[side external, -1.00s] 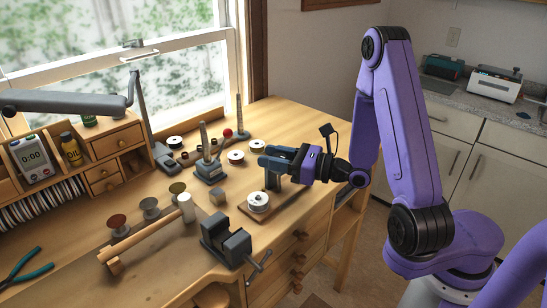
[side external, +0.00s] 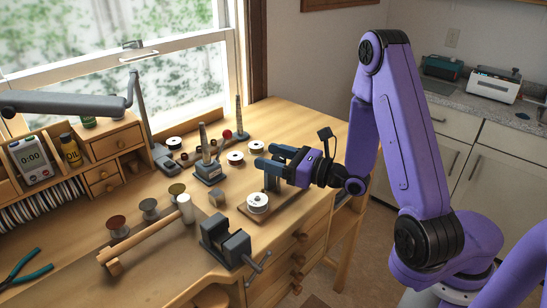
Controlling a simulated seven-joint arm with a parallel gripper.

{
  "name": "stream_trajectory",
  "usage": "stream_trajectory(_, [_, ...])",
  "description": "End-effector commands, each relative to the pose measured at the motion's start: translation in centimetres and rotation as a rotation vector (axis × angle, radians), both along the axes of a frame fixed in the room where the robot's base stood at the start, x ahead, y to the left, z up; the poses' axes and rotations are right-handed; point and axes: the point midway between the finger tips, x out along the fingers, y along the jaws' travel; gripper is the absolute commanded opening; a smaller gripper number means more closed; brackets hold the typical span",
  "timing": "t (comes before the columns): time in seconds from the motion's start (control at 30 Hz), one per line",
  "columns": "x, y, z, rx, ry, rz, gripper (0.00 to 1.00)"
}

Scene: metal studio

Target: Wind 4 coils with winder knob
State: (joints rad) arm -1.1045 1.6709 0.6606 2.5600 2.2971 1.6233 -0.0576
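A small wooden board (side external: 246,213) near the bench's right front edge carries a white spool (side external: 258,202). A dark upright (side external: 271,182) stands behind the spool, partly covered by my gripper. My gripper (side external: 268,158) reaches in from the right above this board. Its two blue-grey fingers look spread apart, with nothing visible held between them. I cannot make out a winder knob on the board; that area is partly hidden by the fingers. A red ball knob (side external: 227,134) shows farther back, clear of my gripper. The coil count cannot be read.
A grey vise (side external: 226,243) stands at the front edge, beside a wooden bar (side external: 145,242). A blue-grey block with posts (side external: 208,172) and several spools stand behind. The bench's far right (side external: 305,122) is clear. A timer (side external: 33,158) reads 0:00.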

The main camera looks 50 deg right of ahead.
Motion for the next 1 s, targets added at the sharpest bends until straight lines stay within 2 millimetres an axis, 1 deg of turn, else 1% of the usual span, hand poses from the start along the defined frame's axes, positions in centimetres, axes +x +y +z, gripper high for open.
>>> stream_trajectory(0.43, [0.02,-0.07,0.01,-0.001,0.0,0.031,0.6])
stream_trajectory(1.0, [-0.14,0.26,-0.01,-0.002,0.0,0.312,0.6])
